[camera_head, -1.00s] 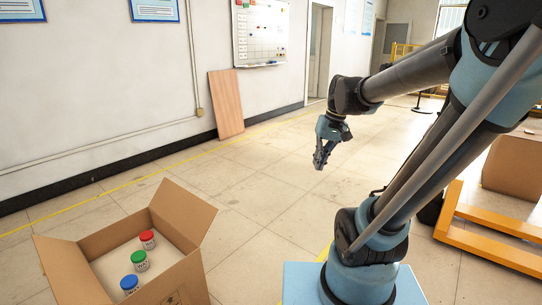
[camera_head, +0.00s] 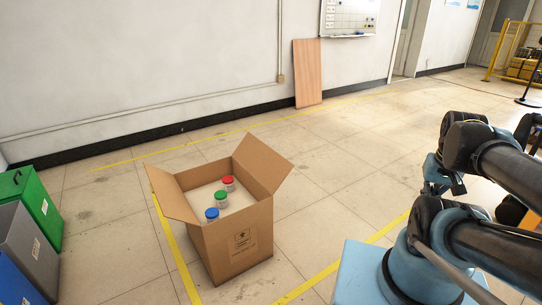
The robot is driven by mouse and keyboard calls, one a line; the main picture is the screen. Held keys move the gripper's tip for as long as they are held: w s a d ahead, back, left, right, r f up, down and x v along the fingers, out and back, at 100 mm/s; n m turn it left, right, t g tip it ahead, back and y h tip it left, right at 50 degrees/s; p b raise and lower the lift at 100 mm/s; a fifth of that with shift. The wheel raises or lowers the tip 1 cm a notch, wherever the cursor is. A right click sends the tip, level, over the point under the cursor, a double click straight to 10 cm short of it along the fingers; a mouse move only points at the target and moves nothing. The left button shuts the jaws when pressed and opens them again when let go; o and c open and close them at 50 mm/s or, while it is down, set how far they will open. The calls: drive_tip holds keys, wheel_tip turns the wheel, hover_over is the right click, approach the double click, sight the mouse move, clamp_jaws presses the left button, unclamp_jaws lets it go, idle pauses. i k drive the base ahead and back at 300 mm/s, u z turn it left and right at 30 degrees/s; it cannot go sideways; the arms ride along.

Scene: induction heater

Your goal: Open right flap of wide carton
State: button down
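An open cardboard carton (camera_head: 238,240) stands on the floor left of the picture's middle. One flap (camera_head: 172,194) slants outward on its left, and another flap (camera_head: 262,162) stands up at its back right. I cannot tell whether this is the wide carton. Three jars with red (camera_head: 228,183), green (camera_head: 221,198) and blue (camera_head: 212,213) lids stand inside it. My gripper (camera_head: 452,184) is at the right, well apart from the carton, partly overlapped by my arm. Its fingers are too small and dark to tell their state.
Green (camera_head: 45,210), grey (camera_head: 28,255) and blue (camera_head: 15,285) bins stand at the left edge. A brown board (camera_head: 307,72) leans against the wall. Yellow lines run along the floor. The floor behind and right of the carton is clear.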

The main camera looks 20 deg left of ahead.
sight(270, 168)
drive_tip(key=k, duration=1)
drive_tip(key=u, duration=0.45)
drive_tip(key=i, duration=1.7)
drive_tip(key=z, duration=0.25)
